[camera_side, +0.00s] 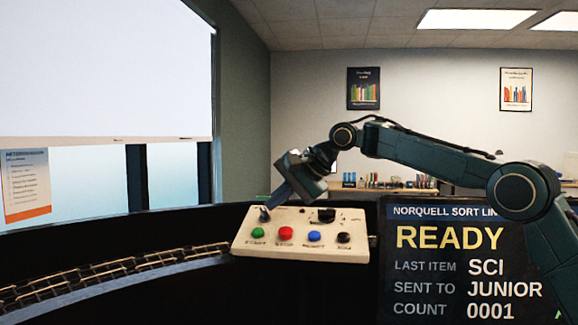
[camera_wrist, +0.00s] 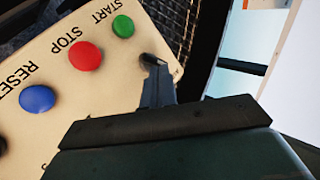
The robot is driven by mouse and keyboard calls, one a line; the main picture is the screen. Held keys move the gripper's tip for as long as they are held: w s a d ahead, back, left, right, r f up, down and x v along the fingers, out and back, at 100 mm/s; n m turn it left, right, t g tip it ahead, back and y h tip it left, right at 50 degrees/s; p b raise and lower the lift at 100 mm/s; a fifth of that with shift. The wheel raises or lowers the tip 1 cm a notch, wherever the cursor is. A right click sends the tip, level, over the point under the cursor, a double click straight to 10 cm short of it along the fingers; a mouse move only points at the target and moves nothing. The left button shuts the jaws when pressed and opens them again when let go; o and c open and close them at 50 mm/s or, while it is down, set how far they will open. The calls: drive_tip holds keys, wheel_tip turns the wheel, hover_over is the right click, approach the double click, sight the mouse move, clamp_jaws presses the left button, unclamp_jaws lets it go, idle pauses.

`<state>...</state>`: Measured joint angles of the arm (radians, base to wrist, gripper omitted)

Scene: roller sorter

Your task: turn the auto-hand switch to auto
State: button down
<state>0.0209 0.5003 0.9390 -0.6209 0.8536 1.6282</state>
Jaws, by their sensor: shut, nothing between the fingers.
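The cream control panel (camera_side: 302,252) stands in the middle of the side view and also fills the left of the wrist view (camera_wrist: 55,72). A small dark switch lever (camera_wrist: 150,58) sits near the panel's edge beside the green START button. I cannot read its auto and hand marks or tell its setting. My gripper (camera_side: 266,207) is shut and reaches down to the panel's far left corner. In the wrist view its fingertips (camera_wrist: 157,70) are right at the lever, over part of it. I cannot tell if they touch it.
The panel carries green (camera_side: 257,233), red (camera_side: 285,233), blue (camera_side: 314,236) and black (camera_side: 344,238) buttons, and a black part (camera_side: 326,215) behind them. A roller track (camera_side: 120,268) runs to the left. A READY display (camera_side: 450,240) stands at the right.

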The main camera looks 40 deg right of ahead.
drive_tip(key=d+v, duration=0.1)
drive_tip(key=v, duration=1.1)
drive_tip(key=shift+d+r, duration=0.15)
drive_tip(key=shift+d, duration=0.15)
drive_tip(key=shift+s, duration=0.1)
drive_tip(key=s+f+n+h, duration=0.1)
drive_tip(key=s+f+n, duration=0.2)
drive_tip(key=s, duration=0.6)
drive_tip(key=s+f+n+h, duration=0.1)
drive_tip(key=s+f+n, duration=0.15)
drive_tip(key=s, duration=0.55)
drive_tip(key=s+d+f+n+g+h, duration=0.2)
drive_tip(key=s+d+f+n, duration=0.2)
drive_tip(key=s+f, duration=1.4)
drive_tip(key=shift+s+f+n+g+h, duration=0.3)
drive_tip(key=shift+s+f+n, duration=0.05)
drive_tip(key=shift+s+n, duration=0.6)
